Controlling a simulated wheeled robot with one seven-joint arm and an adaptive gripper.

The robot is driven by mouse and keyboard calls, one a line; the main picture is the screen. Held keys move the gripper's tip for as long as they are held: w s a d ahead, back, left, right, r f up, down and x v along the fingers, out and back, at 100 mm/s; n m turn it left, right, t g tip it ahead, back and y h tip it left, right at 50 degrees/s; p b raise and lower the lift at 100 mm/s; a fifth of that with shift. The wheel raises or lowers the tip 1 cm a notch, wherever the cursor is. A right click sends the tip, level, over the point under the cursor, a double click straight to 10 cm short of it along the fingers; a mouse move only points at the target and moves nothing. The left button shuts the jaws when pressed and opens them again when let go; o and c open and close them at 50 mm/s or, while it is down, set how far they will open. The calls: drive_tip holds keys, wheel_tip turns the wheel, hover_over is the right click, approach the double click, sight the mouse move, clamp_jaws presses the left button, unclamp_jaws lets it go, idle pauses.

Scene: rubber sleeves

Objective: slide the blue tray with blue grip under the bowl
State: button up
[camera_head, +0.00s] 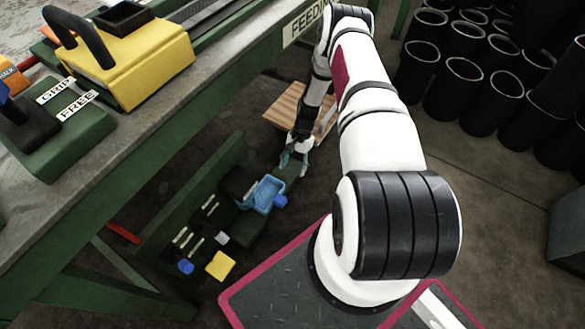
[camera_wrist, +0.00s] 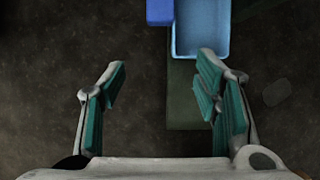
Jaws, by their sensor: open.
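The light-blue tray (camera_head: 266,193) sits on a low green stand beside the workbench. Its darker blue grip (camera_head: 281,201) sticks out at its right side. In the wrist view the tray (camera_wrist: 201,28) is at the top, right of centre, with the grip (camera_wrist: 160,11) to its left. My gripper (camera_head: 293,158) is open and empty, just beyond the tray in the head view and apart from it. In the wrist view my gripper (camera_wrist: 158,85) has its fingers wide apart, below the tray and grip. I cannot make out a bowl in either view.
The stand (camera_head: 190,190) also carries black parts with pale bars. A yellow block (camera_head: 220,265) and a blue knob (camera_head: 185,267) are near its front. A wooden slatted pallet (camera_head: 288,106) lies behind my gripper. The green workbench (camera_head: 225,80) runs along the left; black tubes (camera_head: 465,95) stand at right.

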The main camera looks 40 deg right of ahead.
drive_tip(key=shift+p+v, duration=0.65)
drive_tip(key=shift+v, duration=1.65)
